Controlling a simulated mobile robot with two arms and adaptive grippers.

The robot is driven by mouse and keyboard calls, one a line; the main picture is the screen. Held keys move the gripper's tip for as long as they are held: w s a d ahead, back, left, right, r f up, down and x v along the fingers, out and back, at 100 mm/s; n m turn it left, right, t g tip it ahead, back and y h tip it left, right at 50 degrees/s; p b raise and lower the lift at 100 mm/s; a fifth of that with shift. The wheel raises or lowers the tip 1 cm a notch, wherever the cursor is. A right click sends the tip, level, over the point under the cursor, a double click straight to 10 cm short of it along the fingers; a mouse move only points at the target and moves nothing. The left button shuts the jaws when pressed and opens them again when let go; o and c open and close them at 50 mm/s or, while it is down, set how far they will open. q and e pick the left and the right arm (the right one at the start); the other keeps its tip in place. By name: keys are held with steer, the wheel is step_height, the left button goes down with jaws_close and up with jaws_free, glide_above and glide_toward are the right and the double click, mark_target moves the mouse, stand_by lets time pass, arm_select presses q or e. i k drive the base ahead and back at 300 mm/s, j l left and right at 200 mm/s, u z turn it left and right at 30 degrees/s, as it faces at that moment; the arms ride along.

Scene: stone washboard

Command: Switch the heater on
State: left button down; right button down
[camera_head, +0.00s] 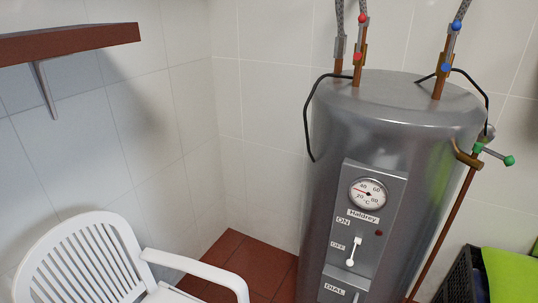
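The heater (420,140) is a tall grey metal cylinder standing on the right. Neither of my grippers is in view.
A white plastic chair (85,262) stands at the lower left, below a brown wall shelf (70,42). Pipes and a green-handled valve (492,154) are on the heater's right side. A black crate (462,275) with something green is at the lower right. Red tiled floor (250,262) shows between chair and heater.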

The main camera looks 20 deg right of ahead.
mark_target(350, 262)
steer(key=z, duration=1.3)
